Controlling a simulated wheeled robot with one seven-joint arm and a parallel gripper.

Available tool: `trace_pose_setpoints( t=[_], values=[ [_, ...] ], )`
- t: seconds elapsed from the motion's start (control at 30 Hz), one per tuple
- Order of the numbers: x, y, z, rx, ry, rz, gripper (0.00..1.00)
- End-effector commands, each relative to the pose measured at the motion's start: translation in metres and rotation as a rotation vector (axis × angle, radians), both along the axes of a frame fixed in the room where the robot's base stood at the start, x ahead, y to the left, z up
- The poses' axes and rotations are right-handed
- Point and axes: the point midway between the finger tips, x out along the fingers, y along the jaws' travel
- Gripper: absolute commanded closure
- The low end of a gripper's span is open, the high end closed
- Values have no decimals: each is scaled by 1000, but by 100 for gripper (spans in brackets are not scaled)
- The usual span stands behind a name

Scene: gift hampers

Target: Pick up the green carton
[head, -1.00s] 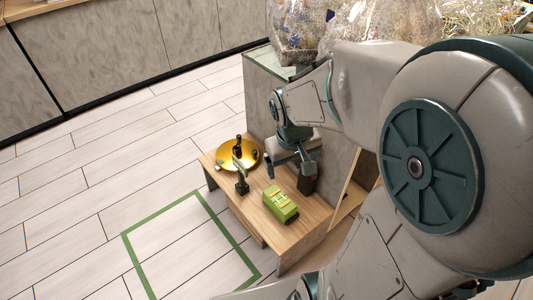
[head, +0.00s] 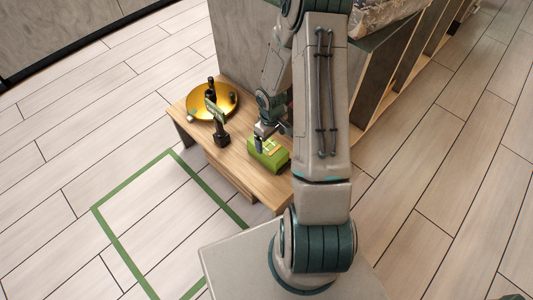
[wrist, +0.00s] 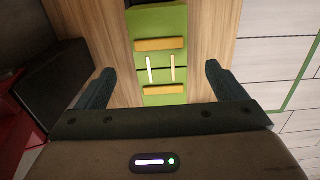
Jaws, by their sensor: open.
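The green carton (head: 274,160) lies on the wooden low table (head: 232,163), near its right end. In the wrist view my gripper (wrist: 158,72) is open and empty, with one finger on either side of the carton's line and gaps showing. I cannot tell how far the fingertips are above it.
A gold dish (head: 228,103) with small items stands at the table's far left. A dark stand (head: 221,135) is left of the carton. In the wrist view a black box (wrist: 66,75) and a red object (wrist: 20,130) are at left. A green outlined square (head: 118,232) marks clear floor.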

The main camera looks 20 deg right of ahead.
Motion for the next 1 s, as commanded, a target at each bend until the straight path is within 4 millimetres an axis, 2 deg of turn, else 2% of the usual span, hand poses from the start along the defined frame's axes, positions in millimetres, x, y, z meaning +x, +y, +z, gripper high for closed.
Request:
trace_pose_setpoints(
  t=[0.03,0.2,0.47,0.7,0.97,1.0],
  values=[
    [0,0,-9,6,1,3,9],
    [-1,-3,-27,13,3,0,9],
    [1,-5,-50,13,3,-10,9],
    [6,-1,-85,12,5,-9,9],
    [7,0,-89,12,2,-6,9],
    [7,0,-89,12,2,-6,15]
  ],
)
